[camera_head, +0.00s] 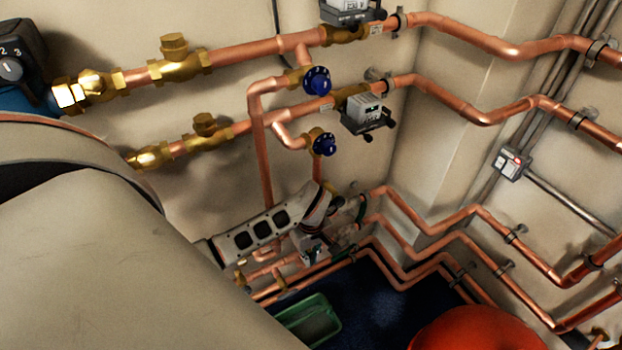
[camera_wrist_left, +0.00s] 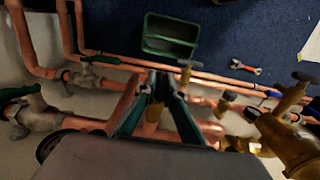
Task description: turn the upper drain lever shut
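Two green-handled levers sit on the copper pipes low in the corner. The upper drain lever (camera_head: 361,207) is beside my left wrist in the head view, and it appears at the left edge of the left wrist view (camera_wrist_left: 18,93). The lower lever (camera_head: 352,251) also shows in the left wrist view (camera_wrist_left: 100,60). My left gripper (camera_wrist_left: 158,82) points down among the pipes, its fingertips close together with a narrow gap. It is apart from the upper lever, to its right in the wrist view. I see nothing clearly between the fingers. My right gripper is out of view.
A green tray (camera_head: 312,322) and a red rounded vessel (camera_head: 465,330) are by the dark blue floor. Brass valves (camera_wrist_left: 275,135) and copper pipes crowd the space right of my left gripper. Blue-knobbed valves (camera_head: 317,80) are above.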

